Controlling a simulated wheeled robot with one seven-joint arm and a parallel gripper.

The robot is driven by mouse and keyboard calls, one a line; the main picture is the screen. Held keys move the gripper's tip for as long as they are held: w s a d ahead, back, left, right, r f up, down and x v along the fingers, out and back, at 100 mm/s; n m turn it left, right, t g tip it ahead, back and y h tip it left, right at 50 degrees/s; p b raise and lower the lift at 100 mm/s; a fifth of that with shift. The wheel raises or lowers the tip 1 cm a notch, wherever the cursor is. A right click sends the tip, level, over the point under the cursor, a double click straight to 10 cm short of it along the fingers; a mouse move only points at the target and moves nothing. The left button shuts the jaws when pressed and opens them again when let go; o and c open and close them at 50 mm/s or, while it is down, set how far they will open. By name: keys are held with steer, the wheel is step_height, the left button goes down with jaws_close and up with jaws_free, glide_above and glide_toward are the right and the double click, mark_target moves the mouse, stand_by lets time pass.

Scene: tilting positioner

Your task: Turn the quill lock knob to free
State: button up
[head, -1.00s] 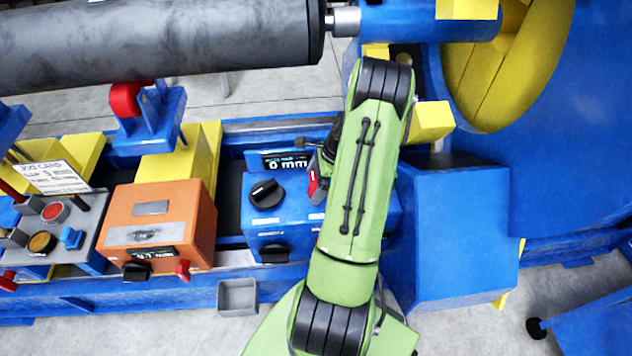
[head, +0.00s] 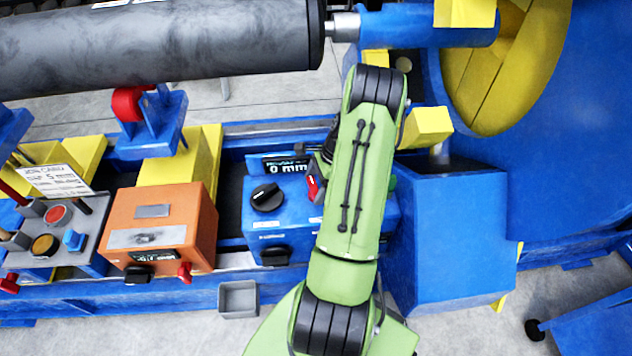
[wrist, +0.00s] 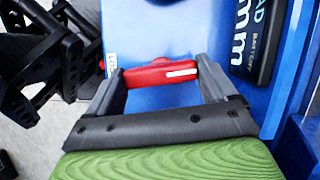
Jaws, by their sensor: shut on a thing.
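The knob in my grip is a red lever-like knob (wrist: 160,74) with a white stripe, mounted on a blue face. In the wrist view it lies nearly crosswise between the fingers. My gripper (wrist: 162,80) is shut on it, one finger at each end. In the head view my green arm reaches over the blue housing (head: 270,222) and hides most of the gripper. A bit of red (head: 313,187) shows at the arm's left edge.
A display (head: 285,165) reading 0 mm sits at the housing's back; part of it also shows in the wrist view (wrist: 252,35). Black knobs (head: 266,197) are left of my arm. An orange box (head: 160,213) and a button panel (head: 50,235) stand further left.

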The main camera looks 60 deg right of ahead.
steer(key=n+g+p, duration=0.1)
steer(key=n, duration=0.2)
steer(key=shift+w+r+n+y, duration=0.1)
steer(key=shift+n+y, duration=0.2)
steer(key=shift+n, duration=0.1)
steer(key=n+g, duration=0.2)
steer(key=n, duration=0.2)
steer(key=shift+w+d+n+p, duration=0.1)
steer(key=shift+w+n+p, duration=0.05)
steer(key=shift+n+p, duration=0.2)
steer(key=n+g, duration=0.1)
steer(key=n, duration=0.2)
steer(key=shift+w, duration=0.1)
steer(key=shift+n+g+h+b, duration=0.35)
steer(key=shift+n+g, duration=0.45)
steer(key=shift+n, duration=1.25)
steer(key=o, duration=0.8)
steer(key=shift+o, duration=0.2)
steer(key=p+v, duration=0.3)
steer(key=v, duration=1.2)
steer(key=shift+w+r+p, duration=0.25)
steer(key=shift+w+p, duration=0.05)
